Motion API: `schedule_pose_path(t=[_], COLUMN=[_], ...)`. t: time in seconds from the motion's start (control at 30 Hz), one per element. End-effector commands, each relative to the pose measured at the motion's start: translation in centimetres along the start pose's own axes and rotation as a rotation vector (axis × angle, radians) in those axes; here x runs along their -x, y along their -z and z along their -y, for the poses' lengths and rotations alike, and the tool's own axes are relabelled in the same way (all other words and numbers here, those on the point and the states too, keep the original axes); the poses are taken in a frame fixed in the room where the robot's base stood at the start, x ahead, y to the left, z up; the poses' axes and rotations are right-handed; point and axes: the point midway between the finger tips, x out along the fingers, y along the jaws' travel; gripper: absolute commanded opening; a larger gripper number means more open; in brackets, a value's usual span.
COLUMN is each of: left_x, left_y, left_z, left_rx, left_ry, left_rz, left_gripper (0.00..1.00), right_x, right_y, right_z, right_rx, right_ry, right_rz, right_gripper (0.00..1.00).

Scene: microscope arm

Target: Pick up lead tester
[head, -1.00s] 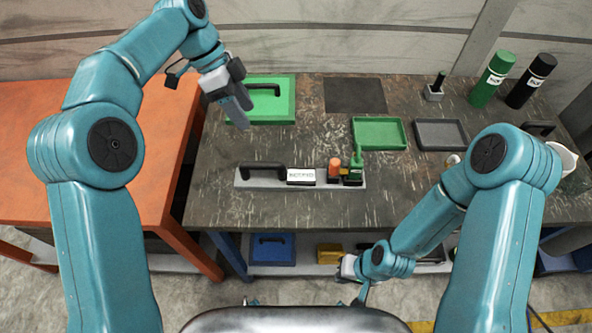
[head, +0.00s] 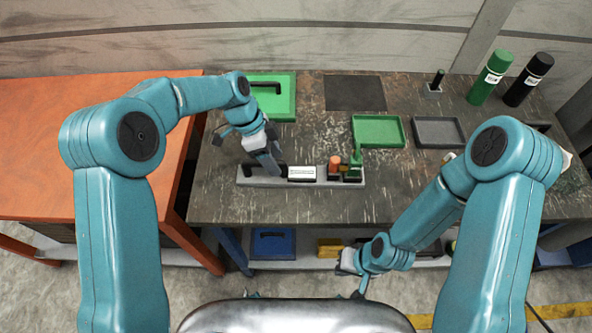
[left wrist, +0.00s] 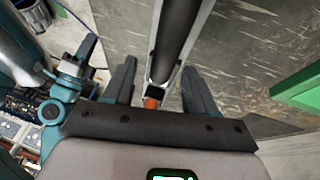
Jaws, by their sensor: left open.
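The lead tester (head: 302,174) appears to be the long grey unit near the table's front edge. It has a black handle at its left, a white label, and orange and green parts at its right. My left gripper (head: 274,168) is open over the handle end and hides part of it. In the left wrist view, the dark handle (left wrist: 180,28) runs between the open fingers (left wrist: 160,90), with a small orange part near their base. I cannot tell whether the fingers touch it. My right gripper (head: 347,262) is low in front of the table, its jaws too small to judge.
Behind the unit are a green case (head: 284,104), a green tray (head: 378,146) and a dark grey tray (head: 438,146). Green (head: 490,78) and black (head: 529,80) bottles stand back right. An orange table (head: 90,150) is at left. A blue box (head: 272,244) sits on the lower shelf.

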Motion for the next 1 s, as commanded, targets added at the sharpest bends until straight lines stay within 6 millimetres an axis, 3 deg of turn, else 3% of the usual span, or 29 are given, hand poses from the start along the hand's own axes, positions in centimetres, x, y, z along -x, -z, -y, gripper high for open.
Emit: schedule_pose_path(t=[0.23,0.4,1.0], left_x=[-0.28,-0.26,-0.18], left_y=[-0.05,-0.04,-0.02], left_z=[0.03,0.03,0.03], left_rx=[0.0,0.0,-0.001], left_ry=[0.001,0.001,0.002], left_rz=[0.0,0.0,-0.001], left_gripper=[0.56,0.01,0.0], right_x=[0.0,0.0,0.01], right_y=[-0.01,-0.01,-0.01], right_z=[0.01,0.01,0.01], right_rx=[0.0,0.0,0.0], right_ry=[0.0,0.0,0.0], right_rz=[0.0,0.0,0.0], right_gripper=[0.0,0.0,0.0])
